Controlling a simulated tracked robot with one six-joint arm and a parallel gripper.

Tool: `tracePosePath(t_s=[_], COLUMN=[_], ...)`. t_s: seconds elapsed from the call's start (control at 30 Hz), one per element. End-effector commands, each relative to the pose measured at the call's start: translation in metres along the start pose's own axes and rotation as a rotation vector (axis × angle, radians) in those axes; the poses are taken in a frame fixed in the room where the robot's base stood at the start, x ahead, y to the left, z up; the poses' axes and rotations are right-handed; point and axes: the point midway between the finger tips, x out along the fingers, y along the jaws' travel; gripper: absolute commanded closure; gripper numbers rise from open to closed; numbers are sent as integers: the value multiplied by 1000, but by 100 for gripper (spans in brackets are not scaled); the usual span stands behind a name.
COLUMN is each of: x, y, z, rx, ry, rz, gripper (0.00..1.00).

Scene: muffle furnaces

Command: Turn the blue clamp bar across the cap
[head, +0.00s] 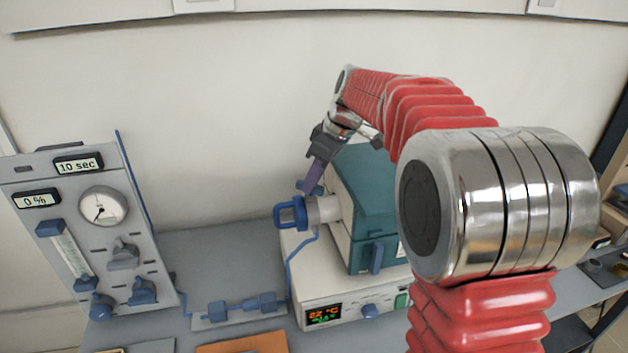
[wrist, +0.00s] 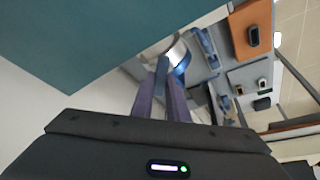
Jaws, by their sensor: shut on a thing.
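The blue clamp bar (head: 290,213) shows in the head view as a blue loop at the outer end of the pale round cap (head: 323,210), on the left side of the teal and white furnace (head: 362,195). My gripper (head: 311,183) reaches down from above, its purple fingers beside the cap. In the wrist view my gripper (wrist: 162,88) is shut on a blue part of the clamp bar (wrist: 162,70), between the fingertips. The shiny cap (wrist: 177,52) lies just beyond. The fingers hide part of the bar, so its exact angle is hard to tell.
A grey gas panel (head: 85,230) with a dial stands at the left. A blue valve fitting (head: 240,307) and an orange mat (head: 245,343) lie in front. The furnace base with its red display (head: 324,314) is below.

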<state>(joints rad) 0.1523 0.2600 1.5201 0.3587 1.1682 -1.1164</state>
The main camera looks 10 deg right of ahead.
Motion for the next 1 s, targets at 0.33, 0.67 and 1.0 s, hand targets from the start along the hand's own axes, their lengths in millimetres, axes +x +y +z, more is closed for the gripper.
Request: tracePosePath(t_s=[0.33,0.67,1.0], x=[0,1,0], y=[4,6,6], z=[-1,-2,-2], rx=[-299,-548,-666], ry=[2,2,1], rz=[-121,-225,-272], gripper=[100,100,100])
